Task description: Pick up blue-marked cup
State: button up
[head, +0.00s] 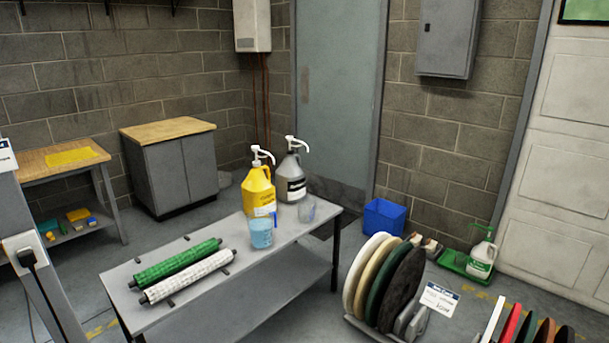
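A blue-tinted cup (261,233) with a blue handle-like part at its upper right stands upright on the grey metal table (215,303). It is in front of a yellow pump jug (259,192). A second, greyish clear cup (306,209) stands to its right, in front of a grey pump jug (291,180). Blue marking is plain only on the left cup. My gripper is not in view.
A green roller (178,262) and a white roller (188,276) lie on the table's left part. Round pads (385,280) stand in a rack on the floor at right. A blue bin (384,218) stands behind. A wooden-topped cabinet (170,170) is at back left.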

aim_at(306, 206)
jog(key=u, duration=0.55)
jog(key=i, duration=0.6)
jog(key=u, duration=0.7)
jog(key=i, duration=0.7)
jog(key=u, duration=0.35)
